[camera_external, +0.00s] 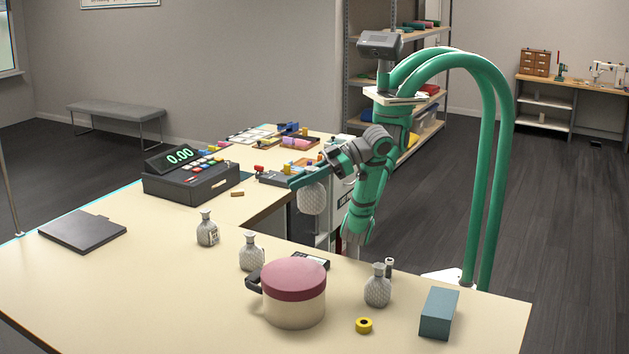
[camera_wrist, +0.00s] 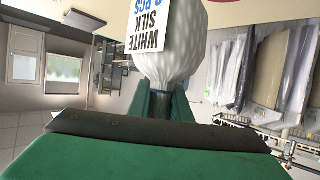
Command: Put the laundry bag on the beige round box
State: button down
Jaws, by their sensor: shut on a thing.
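My gripper (camera_external: 304,181) is shut on a whitish laundry bag (camera_external: 311,199), which hangs clear in the air beyond the counter's inner corner. In the wrist view the fingers (camera_wrist: 161,103) pinch the bag's neck, and a label reading "WHITE SILK" shows on the bag (camera_wrist: 170,62). The beige round box (camera_external: 292,309) has a dusty-red lid and stands on the near counter, closer to the camera than my gripper. The lid's top looks bare. Similar tied bags stand on the counter: one (camera_external: 207,231) at left, one (camera_external: 251,253) just behind the box, one (camera_external: 378,288) to its right.
A yellow tape roll (camera_external: 364,325), a blue-grey block (camera_external: 439,313) and a small dark-topped bottle (camera_external: 389,267) are right of the box. A cash register (camera_external: 190,182) and a dark flat folder (camera_external: 83,231) are at left. The counter (camera_external: 150,290) left of the box is clear.

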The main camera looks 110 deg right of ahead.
jog(key=shift+w+a+f, duration=1.5)
jog(key=shift+w+f, duration=0.25)
jog(key=shift+f, duration=0.4)
jog(key=shift+w+a+f, duration=1.45)
jog(key=shift+w+f, duration=0.25)
jog(key=shift+f, duration=0.45)
jog(key=shift+w+a+f, duration=1.5)
jog(key=shift+w+f, duration=0.25)
jog(key=shift+f, duration=0.4)
jog(key=shift+f, duration=0.1)
jog(key=c, duration=1.6)
grip_release()
jog(key=shift+f, duration=0.1)
jog(key=shift+c, duration=0.2)
jog(key=v, duration=1.2)
